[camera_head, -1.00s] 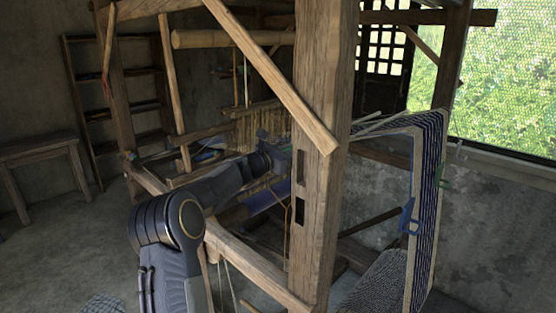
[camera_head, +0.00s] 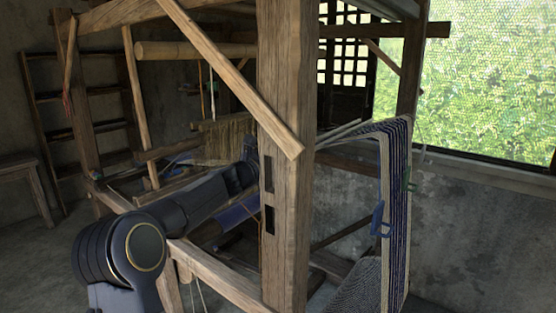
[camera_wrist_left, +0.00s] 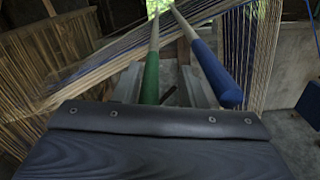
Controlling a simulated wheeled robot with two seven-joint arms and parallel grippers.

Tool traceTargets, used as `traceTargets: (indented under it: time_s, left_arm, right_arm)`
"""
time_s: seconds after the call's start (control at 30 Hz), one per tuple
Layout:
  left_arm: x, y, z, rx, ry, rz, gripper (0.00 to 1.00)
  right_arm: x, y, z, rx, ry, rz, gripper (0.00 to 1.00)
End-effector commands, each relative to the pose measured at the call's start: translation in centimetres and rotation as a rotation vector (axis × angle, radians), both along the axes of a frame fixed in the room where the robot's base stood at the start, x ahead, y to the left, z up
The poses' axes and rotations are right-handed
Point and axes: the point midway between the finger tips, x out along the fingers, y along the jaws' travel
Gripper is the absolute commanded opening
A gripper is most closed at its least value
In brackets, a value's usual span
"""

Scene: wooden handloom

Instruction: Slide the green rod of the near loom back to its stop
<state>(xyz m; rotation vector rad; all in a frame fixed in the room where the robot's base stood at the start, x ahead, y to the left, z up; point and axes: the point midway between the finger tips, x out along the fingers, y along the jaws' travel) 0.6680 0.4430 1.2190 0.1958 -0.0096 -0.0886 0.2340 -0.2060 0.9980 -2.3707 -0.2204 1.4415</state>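The green rod (camera_wrist_left: 151,75) shows in the left wrist view, running away from the camera between the two grey fingers of my left gripper (camera_wrist_left: 163,88). It lies nearer the left finger, and a gap shows on its right. Whether it touches the left finger is unclear. A blue-ended rod (camera_wrist_left: 215,72) runs beside it on the right, passing over the right finger. In the head view my left arm reaches into the near loom (camera_head: 285,190), and its gripper is hidden behind the thick post. The rod's stop cannot be made out. My right gripper is not in view.
The thick upright post (camera_head: 285,90) and slanted brace (camera_head: 230,75) stand close to my left arm. Striped cloth (camera_head: 396,200) with a blue clip (camera_head: 378,220) hangs to the right. Warp threads (camera_wrist_left: 50,75) lie around the rods. A ladder-like rack (camera_head: 85,120) stands behind.

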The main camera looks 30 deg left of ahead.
Motion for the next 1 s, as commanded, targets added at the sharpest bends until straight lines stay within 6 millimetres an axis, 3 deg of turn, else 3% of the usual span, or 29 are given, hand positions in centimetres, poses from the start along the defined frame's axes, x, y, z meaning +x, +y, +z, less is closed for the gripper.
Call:
traceTargets:
  time_s: [0.23, 0.63, 1.0]
  left_arm:
    - [-1.1, 0.3, -0.1, 0.002, -0.001, 0.004, 0.38]
    - [-7.2, 0.7, -0.1, 0.001, 0.0, 0.001, 0.38]
    - [-7.8, 0.7, -0.1, 0.0, 0.0, 0.0, 0.38]
  right_arm:
    - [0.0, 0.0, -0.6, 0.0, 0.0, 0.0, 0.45]
    - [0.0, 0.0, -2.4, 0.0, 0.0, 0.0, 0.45]
    - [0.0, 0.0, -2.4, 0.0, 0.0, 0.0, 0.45]
